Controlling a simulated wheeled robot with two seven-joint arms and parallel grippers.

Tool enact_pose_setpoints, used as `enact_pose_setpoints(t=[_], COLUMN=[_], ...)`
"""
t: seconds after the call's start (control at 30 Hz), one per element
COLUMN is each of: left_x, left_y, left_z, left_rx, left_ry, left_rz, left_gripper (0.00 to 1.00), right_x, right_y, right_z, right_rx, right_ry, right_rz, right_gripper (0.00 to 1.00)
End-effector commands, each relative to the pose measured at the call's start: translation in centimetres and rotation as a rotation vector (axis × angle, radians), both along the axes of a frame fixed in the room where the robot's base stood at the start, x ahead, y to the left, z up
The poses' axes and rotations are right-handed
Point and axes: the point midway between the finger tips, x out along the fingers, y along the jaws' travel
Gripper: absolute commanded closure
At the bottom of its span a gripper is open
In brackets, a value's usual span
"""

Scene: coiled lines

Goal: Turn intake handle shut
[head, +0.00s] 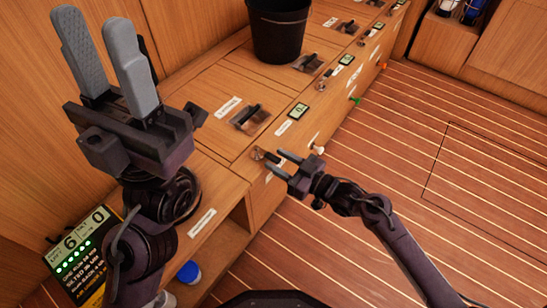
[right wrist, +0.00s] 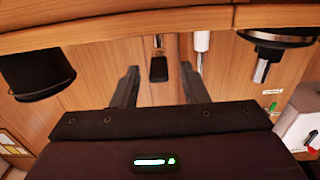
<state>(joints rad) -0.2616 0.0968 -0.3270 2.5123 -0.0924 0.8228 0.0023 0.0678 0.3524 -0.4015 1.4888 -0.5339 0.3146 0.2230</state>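My right gripper (head: 284,163) is at the front edge of the wooden counter. Its two fingers are apart, with nothing held between them. A small handle with a metal stem (head: 258,153) sits on the counter front just beyond the fingertips. In the right wrist view, a dark handle on a metal stem (right wrist: 158,68) lies between the two open fingers (right wrist: 157,85), apart from both. The labels are too small to read, so I cannot tell which handle is the intake one. My left gripper (head: 98,32) is raised at upper left, open and empty.
A white knob (head: 318,149) is right of my right gripper; green (head: 355,99) and orange (head: 383,66) knobs are further along. Recessed latches (head: 250,118) and small displays (head: 298,111) line the counter. A black bucket (head: 280,35) stands on it. The striped floor (head: 450,190) is clear.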

Motion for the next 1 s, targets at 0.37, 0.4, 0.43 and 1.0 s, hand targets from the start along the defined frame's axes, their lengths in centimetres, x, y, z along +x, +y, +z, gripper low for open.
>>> enact_pose_setpoints(t=[0.37, 0.4, 0.43, 1.0], left_x=[-0.1, -0.1, -0.1, -0.1], left_y=[0.0, 0.0, 0.0, 0.1], left_z=[-0.1, -0.1, 0.0, 0.0], left_rx=[-0.002, -0.003, -0.004, -0.008], left_ry=[-0.022, -0.023, -0.022, -0.023], left_rz=[0.002, 0.002, 0.002, 0.003], left_gripper=[0.64, 0.64, 0.64, 0.64], right_x=[1.5, 1.5, 1.4, 1.4], right_y=[1.9, 1.9, 1.9, 1.9], right_z=[0.0, 0.0, 0.0, 0.0], right_rx=[-0.001, -0.001, -0.001, 0.000], right_ry=[-0.001, -0.001, -0.001, -0.001], right_rz=[-0.002, -0.002, -0.002, -0.001], right_gripper=[0.60, 0.60, 0.60, 1.00])
